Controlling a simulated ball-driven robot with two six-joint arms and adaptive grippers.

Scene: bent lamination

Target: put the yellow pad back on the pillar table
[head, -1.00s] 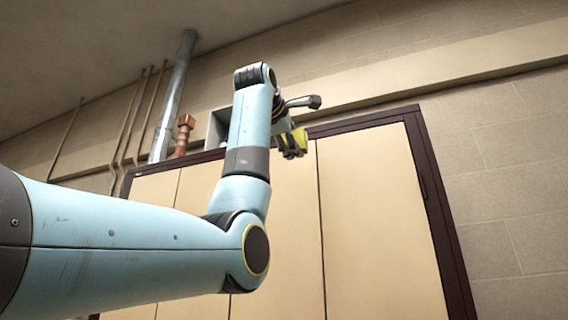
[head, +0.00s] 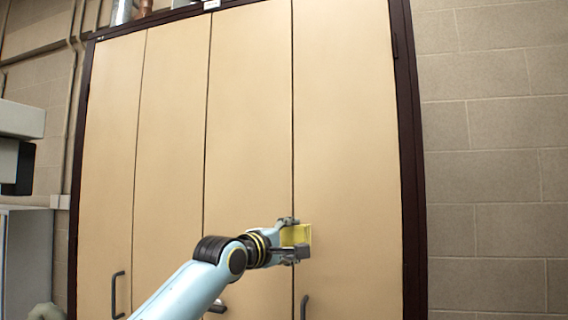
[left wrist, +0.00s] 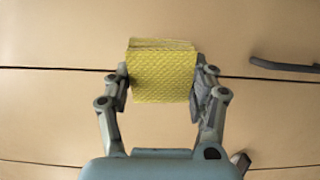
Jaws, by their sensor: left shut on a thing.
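The yellow pad (head: 295,235) is a small block with a dimpled face. My left gripper (head: 295,240) is shut on it, in front of the tall tan cabinet. In the left wrist view the pad (left wrist: 161,76) sits between the two fingers of the left gripper (left wrist: 161,90), one on each side. The pad is in the air, with no surface seen under it. The pillar table is not in view. My right gripper is not in view.
The tan cabinet (head: 250,120) with a dark frame fills the middle, its doors shut. A dark handle (head: 304,306) shows low on one door, and another (left wrist: 285,66) in the left wrist view. A block wall (head: 495,180) is on the right. Grey equipment (head: 22,130) stands at the left edge.

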